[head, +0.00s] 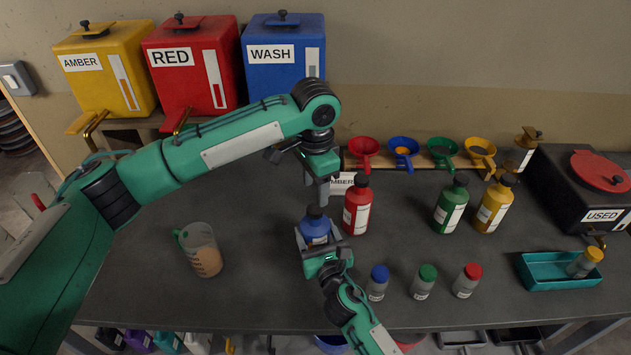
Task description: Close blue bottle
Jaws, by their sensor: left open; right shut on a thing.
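The blue bottle (314,228) stands upright on the dark bench at the middle of the head view, with a dark top on its neck. My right gripper (318,248) comes from below and is shut around the bottle's body. My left gripper (321,192) is open just above the bottle's top, pointing down. Whether its fingers touch the dark top cannot be told. The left wrist hides part of the area behind the bottle.
A red bottle (357,208) stands close right of the blue one. Green (450,205) and yellow (494,206) bottles stand farther right. Small jars (422,284) line the front. A measuring jug (201,252) stands left. A teal tray (540,281) lies right.

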